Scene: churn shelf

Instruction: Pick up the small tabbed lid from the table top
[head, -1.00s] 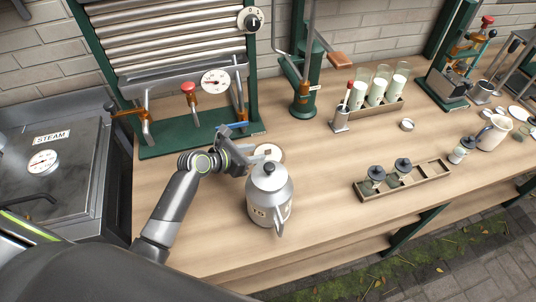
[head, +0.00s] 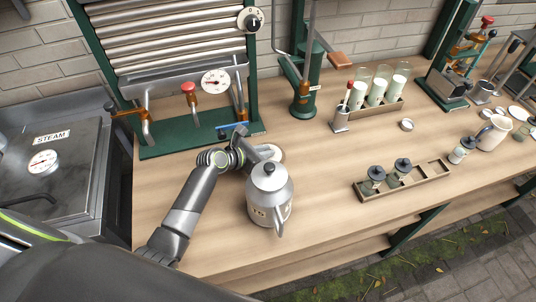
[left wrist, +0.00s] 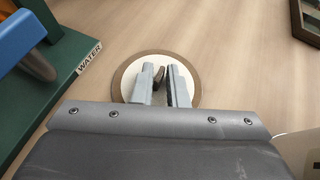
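The small tabbed lid (left wrist: 124,82) is a pale disc with a brown rim and a short dark upright tab (left wrist: 159,76). It lies flat on the wooden table top. In the head view the lid (head: 277,155) shows just behind the milk can, partly hidden by my left gripper (head: 262,150). In the left wrist view the fingers of my left gripper (left wrist: 160,78) are over the lid, one on each side of the tab. They are a little apart, and a thin gap shows beside the right finger. My right gripper is not in view.
A metal can (head: 268,200) with a black knob stands right in front of the lid. A green base plate (head: 190,135) with a blue handle (head: 232,127) lies behind and left. A wooden rack (head: 400,182) with jars is to the right. The table between is clear.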

